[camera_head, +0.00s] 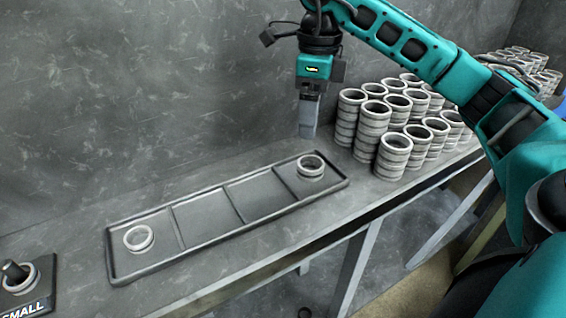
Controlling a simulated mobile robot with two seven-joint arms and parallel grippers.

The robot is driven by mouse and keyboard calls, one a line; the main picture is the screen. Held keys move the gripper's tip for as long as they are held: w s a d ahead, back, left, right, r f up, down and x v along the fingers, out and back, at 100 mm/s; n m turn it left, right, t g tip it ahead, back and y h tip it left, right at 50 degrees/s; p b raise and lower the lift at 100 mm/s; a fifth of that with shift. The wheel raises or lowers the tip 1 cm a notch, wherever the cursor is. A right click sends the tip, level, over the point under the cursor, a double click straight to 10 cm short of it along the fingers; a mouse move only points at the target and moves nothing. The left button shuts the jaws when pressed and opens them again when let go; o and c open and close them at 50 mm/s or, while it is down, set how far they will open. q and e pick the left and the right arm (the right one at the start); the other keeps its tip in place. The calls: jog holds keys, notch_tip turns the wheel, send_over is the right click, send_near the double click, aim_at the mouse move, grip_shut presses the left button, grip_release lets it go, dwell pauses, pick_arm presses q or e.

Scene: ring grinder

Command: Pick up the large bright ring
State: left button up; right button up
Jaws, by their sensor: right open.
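My right gripper (308,132) hangs pointing down at the tray's back right edge, near the first ring stacks. It is open, with nothing seen between its fingers. A bright ring (311,160) lies in the tray's far right compartment, just below the gripper in the picture. Another bright ring (139,247) lies flat in the far left compartment. Several stacks of bright rings (395,143) stand on the bench right of the tray. I cannot tell for sure which ring the task's large one is. My left gripper is out of view.
The dark tray (228,244) has low walls and several compartments; its two middle ones are empty. A fixture marked SMALL (25,307) at the lower left has a dark peg with a ring around it. More ring stacks (530,67) stand far right. A grey wall rises behind.

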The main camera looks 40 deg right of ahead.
jog(key=b, duration=0.2)
send_over(312, 161)
jog(key=s+a, duration=0.2)
notch_tip(312, 161, down, 7)
jog(key=shift+r, duration=0.2)
jog(key=shift+w+d+f+b, duration=0.1)
jog(key=shift+f+b, duration=0.05)
jog(key=shift+f, duration=1.35)
jog(key=shift+w+f+b, duration=0.1)
jog(key=shift+f+b, duration=0.05)
jog(key=shift+f, duration=1.3)
jog(key=shift+c, duration=0.2)
jog(key=c, duration=1.2)
